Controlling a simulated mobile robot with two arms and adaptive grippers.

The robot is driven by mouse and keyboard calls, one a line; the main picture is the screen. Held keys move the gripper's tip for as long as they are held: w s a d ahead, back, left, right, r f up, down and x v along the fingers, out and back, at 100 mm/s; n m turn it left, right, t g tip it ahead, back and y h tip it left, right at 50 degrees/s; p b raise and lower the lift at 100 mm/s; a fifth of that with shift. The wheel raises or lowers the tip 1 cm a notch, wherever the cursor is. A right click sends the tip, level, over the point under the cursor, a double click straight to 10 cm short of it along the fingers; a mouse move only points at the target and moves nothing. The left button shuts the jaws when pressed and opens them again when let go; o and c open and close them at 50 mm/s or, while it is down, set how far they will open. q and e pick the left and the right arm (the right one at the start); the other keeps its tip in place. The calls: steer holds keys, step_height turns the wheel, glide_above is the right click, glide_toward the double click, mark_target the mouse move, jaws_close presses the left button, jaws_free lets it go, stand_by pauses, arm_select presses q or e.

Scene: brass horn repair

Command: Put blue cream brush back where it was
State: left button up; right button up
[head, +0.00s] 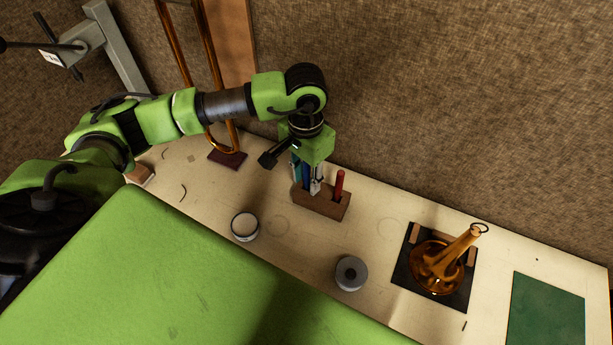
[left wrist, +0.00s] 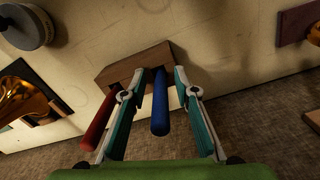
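The blue brush (head: 306,176) stands handle-up in a small wooden block (head: 325,206) on the bench. My left gripper (head: 307,172) is above the block, pointing down. In the left wrist view, the blue brush handle (left wrist: 160,105) lies between the two spread fingers (left wrist: 159,76), with a gap on each side. Its lower end meets the block (left wrist: 125,63). A red-handled tool (head: 339,185) stands in the same block, outside the fingers. The red handle also shows in the left wrist view (left wrist: 98,122). My right gripper is in neither view.
A round white-topped jar (head: 245,226) and a grey disc-shaped item (head: 351,273) stand in front of the block. A brass horn part (head: 438,267) sits on a black mat to the right. A tall brass tube (head: 213,75) stands behind on the left.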

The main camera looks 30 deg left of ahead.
arm_select(q)
steer(key=shift+d, duration=0.1)
steer(key=shift+r, duration=0.2)
steer(key=shift+w+r, duration=0.1)
steer(key=shift+r, duration=0.15)
step_height(320, 180, up, 11)
steer(key=b, duration=0.4)
steer(key=shift+f, duration=0.2)
steer(key=shift+r, duration=0.4)
